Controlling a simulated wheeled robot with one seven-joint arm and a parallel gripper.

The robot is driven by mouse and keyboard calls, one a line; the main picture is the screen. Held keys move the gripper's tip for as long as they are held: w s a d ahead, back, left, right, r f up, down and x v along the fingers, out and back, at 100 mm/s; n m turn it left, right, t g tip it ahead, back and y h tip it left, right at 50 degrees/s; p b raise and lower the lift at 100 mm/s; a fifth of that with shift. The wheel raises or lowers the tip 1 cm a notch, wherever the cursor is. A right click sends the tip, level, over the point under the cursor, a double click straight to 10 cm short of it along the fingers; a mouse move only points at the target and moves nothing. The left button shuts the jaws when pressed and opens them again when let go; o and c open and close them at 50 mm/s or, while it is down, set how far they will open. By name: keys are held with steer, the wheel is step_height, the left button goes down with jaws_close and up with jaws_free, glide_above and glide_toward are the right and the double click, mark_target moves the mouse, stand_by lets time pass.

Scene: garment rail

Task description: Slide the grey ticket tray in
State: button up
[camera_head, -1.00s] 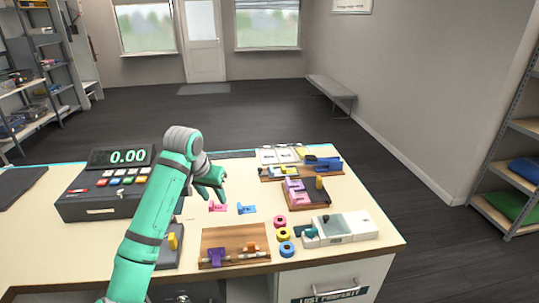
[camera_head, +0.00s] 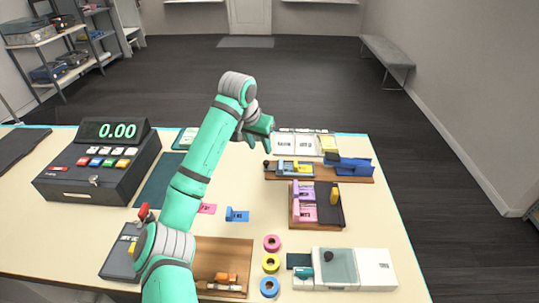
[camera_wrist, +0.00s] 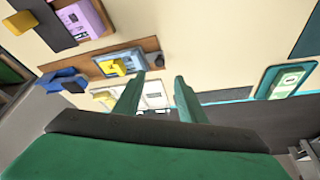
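A dark grey tray (camera_head: 326,212) with a yellow upright block (camera_head: 335,193) sits on a wooden base right of the table's middle; I take it as the ticket tray. Pink and purple tickets (camera_head: 303,201) stand at its left side. In the wrist view the grey tray (camera_wrist: 48,28) shows at upper left, partly cut off, with purple tickets (camera_wrist: 82,18) beside it. My gripper (camera_head: 262,146) is above the far part of the table, beyond and left of the tray, touching nothing visible. In the wrist view its two fingers (camera_wrist: 158,98) are apart with nothing between them.
A wooden rail with a blue holder (camera_head: 350,164) and yellow-topped ticket lies beyond the tray. White cards (camera_head: 295,144) lie behind it. A white device (camera_head: 345,268) and colored rings (camera_head: 271,263) are nearer. A cash register (camera_head: 98,165) stands left.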

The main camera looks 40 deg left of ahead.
mark_target(266, 162)
steer(key=x, duration=1)
jaws_close()
